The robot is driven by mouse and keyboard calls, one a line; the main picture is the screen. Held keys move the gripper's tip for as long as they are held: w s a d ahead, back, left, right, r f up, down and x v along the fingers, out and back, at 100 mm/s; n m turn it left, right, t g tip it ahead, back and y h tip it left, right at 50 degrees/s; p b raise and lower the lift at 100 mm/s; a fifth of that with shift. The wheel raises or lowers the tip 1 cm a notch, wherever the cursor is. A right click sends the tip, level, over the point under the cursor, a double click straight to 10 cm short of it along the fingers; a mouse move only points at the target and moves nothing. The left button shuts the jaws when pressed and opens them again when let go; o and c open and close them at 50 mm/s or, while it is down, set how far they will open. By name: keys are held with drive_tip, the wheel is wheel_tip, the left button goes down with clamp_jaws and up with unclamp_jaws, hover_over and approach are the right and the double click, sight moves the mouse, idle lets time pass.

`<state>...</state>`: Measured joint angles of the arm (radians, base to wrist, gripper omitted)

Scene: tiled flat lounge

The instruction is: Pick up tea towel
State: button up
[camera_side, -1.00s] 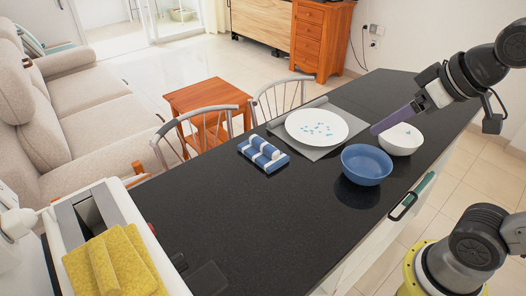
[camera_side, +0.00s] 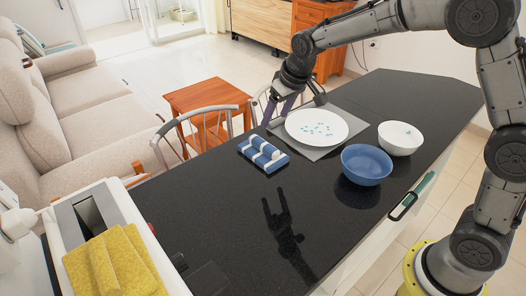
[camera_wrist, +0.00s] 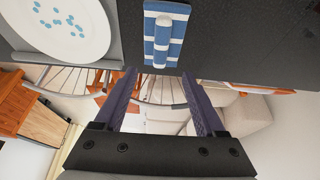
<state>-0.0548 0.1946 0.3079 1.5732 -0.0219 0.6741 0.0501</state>
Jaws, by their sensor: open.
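The tea towel (camera_side: 263,154) is a folded blue cloth with white stripes, lying on the black countertop left of the grey mat. It also shows at the top middle of the wrist view (camera_wrist: 150,50). My gripper (camera_side: 280,112) is above the far side of the counter, behind and a little right of the towel, near the white plate. In the wrist view its two purple fingers (camera_wrist: 158,80) are spread apart with nothing between them. The towel is beyond the fingertips and apart from them.
A white plate (camera_side: 317,127) with blue spots lies on a grey mat (camera_side: 316,153). A blue bowl (camera_side: 366,165) and a white bowl (camera_side: 400,138) stand to the right. Chairs (camera_side: 203,112) line the far edge. A yellow cloth (camera_side: 112,262) lies front left.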

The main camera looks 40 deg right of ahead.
sight(264, 142)
drive_tip(key=x, duration=1.2)
drive_tip(key=shift+a+f, duration=0.1)
clamp_jaws()
